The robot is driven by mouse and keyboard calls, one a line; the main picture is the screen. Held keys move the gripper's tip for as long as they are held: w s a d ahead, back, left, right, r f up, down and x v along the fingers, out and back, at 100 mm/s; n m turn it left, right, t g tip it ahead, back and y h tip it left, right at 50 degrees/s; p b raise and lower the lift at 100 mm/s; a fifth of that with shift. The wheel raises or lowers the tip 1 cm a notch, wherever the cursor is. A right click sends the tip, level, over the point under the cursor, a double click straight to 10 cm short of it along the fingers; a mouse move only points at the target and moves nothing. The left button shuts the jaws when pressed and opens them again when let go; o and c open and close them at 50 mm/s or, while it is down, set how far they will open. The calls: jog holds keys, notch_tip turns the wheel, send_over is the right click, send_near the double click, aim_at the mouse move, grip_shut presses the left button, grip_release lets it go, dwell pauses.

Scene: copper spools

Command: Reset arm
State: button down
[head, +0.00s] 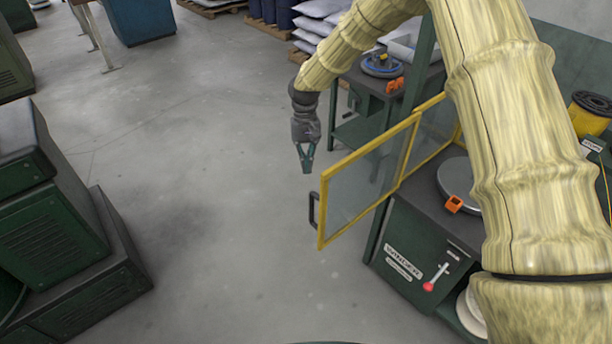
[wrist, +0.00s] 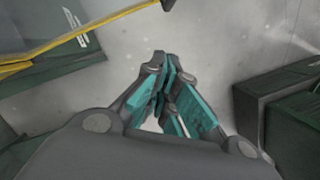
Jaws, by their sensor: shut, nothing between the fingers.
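My arm, in a pale yellow sleeve, arches across the right side of the head view and ends in my gripper (head: 307,170). My gripper hangs pointing down over open floor, left of the yellow-framed clear door (head: 365,175) of a green machine and apart from it. In the wrist view my gripper (wrist: 165,75) has its teal-lined fingers shut with nothing held. The fingers point at bare grey floor.
The green machine (head: 405,240) has its door swung out, with a black handle and a red-knobbed lever. A bench with a blue spool (head: 382,63) stands behind. Green cabinets (head: 60,225) are at left. The floor (head: 215,200) between is clear.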

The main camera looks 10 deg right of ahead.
jog(key=b+v, duration=0.1)
jog(key=v, duration=0.5)
jog(key=shift+a+b, duration=0.15)
jog(key=shift+b, duration=0.2)
